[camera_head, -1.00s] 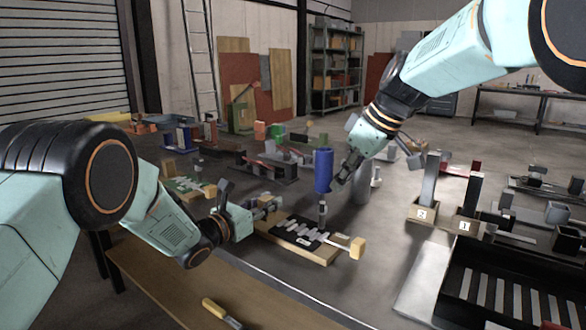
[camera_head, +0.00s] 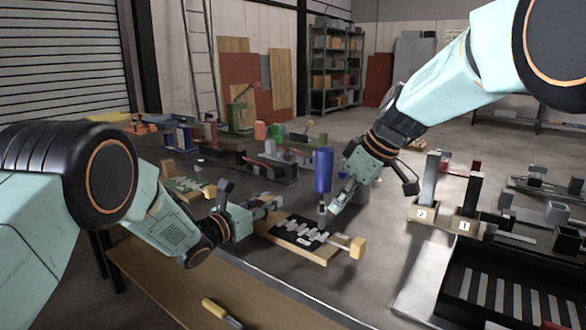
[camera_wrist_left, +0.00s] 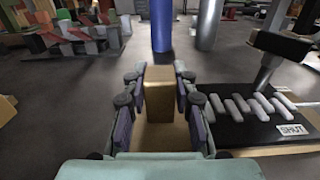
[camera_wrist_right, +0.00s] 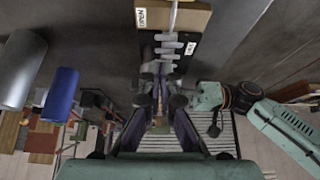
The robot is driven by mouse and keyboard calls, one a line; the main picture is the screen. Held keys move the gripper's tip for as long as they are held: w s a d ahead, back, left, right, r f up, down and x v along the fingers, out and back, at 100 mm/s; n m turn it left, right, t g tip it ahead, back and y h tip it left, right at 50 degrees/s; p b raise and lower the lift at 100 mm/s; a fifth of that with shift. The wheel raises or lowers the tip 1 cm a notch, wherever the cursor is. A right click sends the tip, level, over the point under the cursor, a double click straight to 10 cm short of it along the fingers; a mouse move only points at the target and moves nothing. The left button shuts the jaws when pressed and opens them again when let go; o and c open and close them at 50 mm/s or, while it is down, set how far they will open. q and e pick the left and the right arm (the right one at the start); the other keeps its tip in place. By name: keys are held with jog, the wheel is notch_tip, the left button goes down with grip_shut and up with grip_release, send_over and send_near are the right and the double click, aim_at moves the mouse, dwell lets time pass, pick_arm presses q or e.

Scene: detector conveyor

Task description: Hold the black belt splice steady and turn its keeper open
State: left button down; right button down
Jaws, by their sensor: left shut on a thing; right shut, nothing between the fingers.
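The black belt splice (camera_head: 297,233), with pale interlocking fingers along it, lies on a wooden board beyond the bench edge. It shows at the right of the left wrist view (camera_wrist_left: 240,128) with a SHUT label. A short upright grey post (camera_head: 322,212) stands at its far side; I take it for the keeper. My left gripper (camera_head: 274,206) is shut on a wooden block (camera_wrist_left: 160,85) at the board's left end. My right gripper (camera_head: 334,210) is shut and empty, low beside the post; I cannot tell whether it touches. OPEN and SHUT labels show in the right wrist view.
A blue cylinder (camera_head: 323,170) stands close behind the post, with a grey cylinder (camera_wrist_right: 22,70) near it. A wooden-ended rod (camera_head: 357,248) sticks out to the right. Numbered wooden blocks (camera_head: 422,212) and a black tray (camera_head: 470,260) are farther right.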

jog(key=shift+w+a, duration=0.3)
jog(key=shift+w, duration=0.2)
dwell(0.8)
jog(key=shift+w+d, duration=0.4)
jog(key=shift+d, duration=0.1)
jog(key=shift+w+d, duration=0.25)
jog(key=shift+w, duration=0.4)
dwell(0.5)
jog(key=shift+s+d, duration=0.1)
jog(key=shift+d, duration=0.1)
jog(key=shift+d, duration=0.2)
notch_tip(320, 180, up, 6)
dwell(0.7)
jog(key=shift+s, duration=0.1)
